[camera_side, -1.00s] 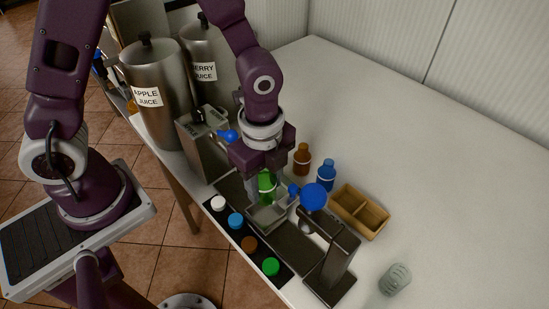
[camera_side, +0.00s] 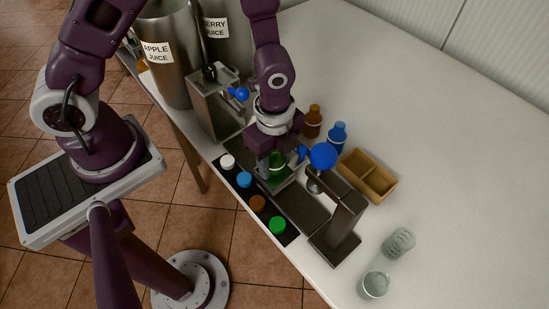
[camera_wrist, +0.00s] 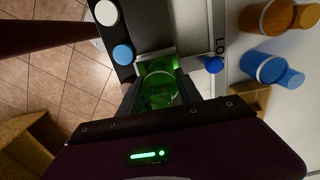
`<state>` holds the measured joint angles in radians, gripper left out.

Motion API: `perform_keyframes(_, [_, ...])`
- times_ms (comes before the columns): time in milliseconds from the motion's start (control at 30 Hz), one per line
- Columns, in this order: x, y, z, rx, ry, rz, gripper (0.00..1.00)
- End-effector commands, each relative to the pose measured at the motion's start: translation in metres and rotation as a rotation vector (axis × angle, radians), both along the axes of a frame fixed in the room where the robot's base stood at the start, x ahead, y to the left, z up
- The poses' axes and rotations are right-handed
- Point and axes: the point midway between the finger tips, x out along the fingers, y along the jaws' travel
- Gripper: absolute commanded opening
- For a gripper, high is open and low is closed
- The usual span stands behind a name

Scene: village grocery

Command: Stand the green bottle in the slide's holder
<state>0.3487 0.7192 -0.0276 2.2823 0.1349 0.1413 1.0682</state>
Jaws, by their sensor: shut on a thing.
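The green bottle (camera_side: 277,163) is between the fingers of my gripper (camera_side: 278,168), which is shut on it. In the side view the bottle is upright, low over the slide's holder (camera_side: 268,183), a small metal tray on the dark rail (camera_side: 300,207). In the wrist view the bottle (camera_wrist: 161,86) shows from above between the fingers, with the holder's pale metal edge (camera_wrist: 158,54) beside it. The bottle's base is hidden, so I cannot tell whether it touches the holder's floor.
White, blue, brown and green caps (camera_side: 277,225) lie on a black strip in front. A press with a blue knob (camera_side: 323,156) stands right of the holder. Brown (camera_side: 313,122) and blue (camera_side: 337,136) bottles and a wooden box (camera_side: 367,178) are behind. Glasses (camera_side: 375,285) are at right.

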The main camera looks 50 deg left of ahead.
Motion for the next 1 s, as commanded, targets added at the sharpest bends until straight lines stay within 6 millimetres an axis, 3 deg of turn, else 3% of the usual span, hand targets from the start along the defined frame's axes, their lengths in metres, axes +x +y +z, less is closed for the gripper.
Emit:
perform_keyframes(567, [0.0004, 0.0002, -0.0048, 0.0, 0.0, 0.0, 0.0])
perform_keyframes(600, [0.0005, 0.0001, -0.0051, 0.0, -0.001, 0.0, 0.43])
perform_keyframes(700, [0.0003, 0.0001, -0.005, 0.0, 0.0, 0.0, 0.63])
perform_keyframes(733, [0.0002, 0.0002, -0.0051, 0.0, 0.0, 0.0, 0.67])
perform_keyframes(900, [-0.0001, 0.0003, -0.0052, 0.0, 0.001, 0.0, 0.67])
perform_keyframes(1000, [-0.0003, 0.0003, -0.0052, 0.0, 0.001, 0.0, 0.77])
